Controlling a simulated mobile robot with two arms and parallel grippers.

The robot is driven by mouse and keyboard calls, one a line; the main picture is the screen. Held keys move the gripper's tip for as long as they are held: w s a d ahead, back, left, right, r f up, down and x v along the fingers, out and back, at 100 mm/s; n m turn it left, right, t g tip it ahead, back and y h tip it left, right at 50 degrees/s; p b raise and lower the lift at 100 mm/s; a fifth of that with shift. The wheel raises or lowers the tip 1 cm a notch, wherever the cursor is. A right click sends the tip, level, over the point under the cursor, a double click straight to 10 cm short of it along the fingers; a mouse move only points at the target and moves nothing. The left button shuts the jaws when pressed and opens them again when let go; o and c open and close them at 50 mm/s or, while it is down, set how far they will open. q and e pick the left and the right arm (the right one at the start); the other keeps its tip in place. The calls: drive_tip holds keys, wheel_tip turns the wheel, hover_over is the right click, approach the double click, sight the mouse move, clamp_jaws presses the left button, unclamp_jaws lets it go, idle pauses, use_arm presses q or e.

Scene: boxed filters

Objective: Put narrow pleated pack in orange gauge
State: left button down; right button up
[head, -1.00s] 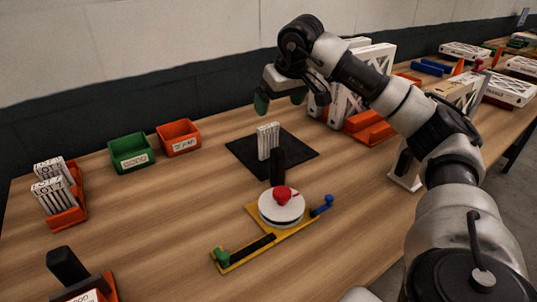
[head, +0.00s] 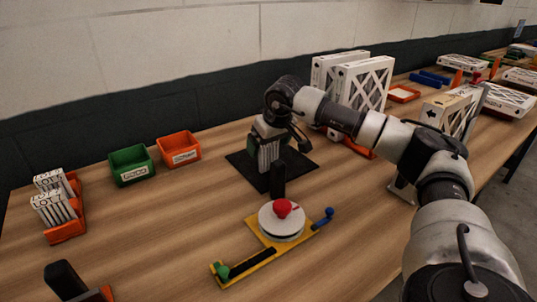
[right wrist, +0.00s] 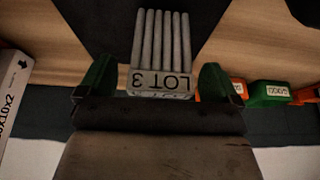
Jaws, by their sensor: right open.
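A pleated pack (head: 268,158) of white slats stands upright on a black mat (head: 240,172). In the right wrist view the pack (right wrist: 160,82) has the label LOT 3. My right gripper (head: 267,137) is over the pack from above, open, with a green finger on each side. In the right wrist view the gripper (right wrist: 155,85) shows gaps between fingers and pack. An orange piece with a black block (head: 65,280) is cut off at the lower left; I cannot tell if it is the orange gauge. My left gripper is out of view.
An orange holder (head: 68,230) with other packs stands at the left. Green (head: 132,166) and orange (head: 179,149) bins sit at the back. A yellow fixture (head: 247,265) with a white disc (head: 281,221) lies in front. Large framed filters (head: 362,85) stand behind my arm.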

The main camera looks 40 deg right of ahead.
drive_tip(key=shift+c, duration=0.2)
drive_tip(key=c, duration=1)
drive_tip(key=shift+r, duration=0.1)
